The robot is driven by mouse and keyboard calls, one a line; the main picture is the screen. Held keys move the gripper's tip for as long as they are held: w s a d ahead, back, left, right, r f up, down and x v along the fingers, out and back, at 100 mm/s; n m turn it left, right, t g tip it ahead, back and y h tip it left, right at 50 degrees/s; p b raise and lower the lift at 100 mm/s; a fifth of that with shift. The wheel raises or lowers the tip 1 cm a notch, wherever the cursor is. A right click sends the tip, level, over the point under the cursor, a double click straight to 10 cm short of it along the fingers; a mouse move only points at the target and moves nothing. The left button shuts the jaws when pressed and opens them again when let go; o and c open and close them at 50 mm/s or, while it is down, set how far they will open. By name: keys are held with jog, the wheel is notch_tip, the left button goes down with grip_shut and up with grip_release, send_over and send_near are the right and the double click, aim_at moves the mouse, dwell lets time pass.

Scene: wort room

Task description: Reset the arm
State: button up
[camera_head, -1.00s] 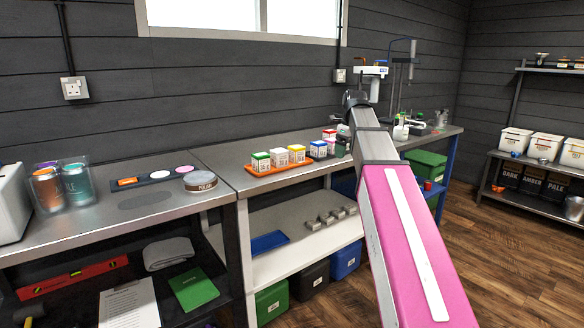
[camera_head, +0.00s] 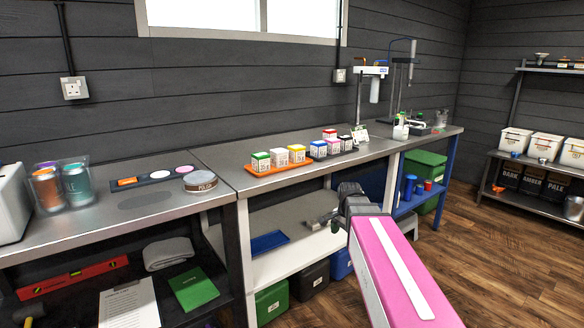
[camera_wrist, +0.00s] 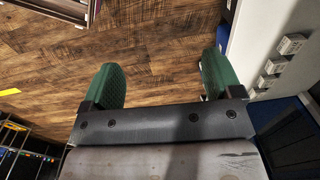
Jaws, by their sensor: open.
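My arm reaches forward and low from the bottom right in the head view, its pink link in front. My gripper (camera_head: 316,222) is at the far end of the arm, beside the front of the bench's lower shelf and below the bench top. In the wrist view my gripper (camera_wrist: 162,85) shows two green fingers set wide apart. Only wooden floor (camera_wrist: 155,50) shows between them, so it is open and empty. The white shelf edge (camera_wrist: 262,50) is close beside the right finger in that view.
The metal bench (camera_head: 228,176) carries an orange tray (camera_head: 268,173) of small coloured boxes. Small grey blocks (camera_wrist: 291,44) sit on the shelf. Green, black and blue bins stand underneath. A green bin (camera_head: 428,160) is under the far bench. The wooden floor (camera_head: 480,250) at right is clear.

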jog(key=s+f+n, duration=1)
jog(key=s+f, duration=0.1)
jog(key=f, duration=0.3)
jog(key=shift+a, duration=0.1)
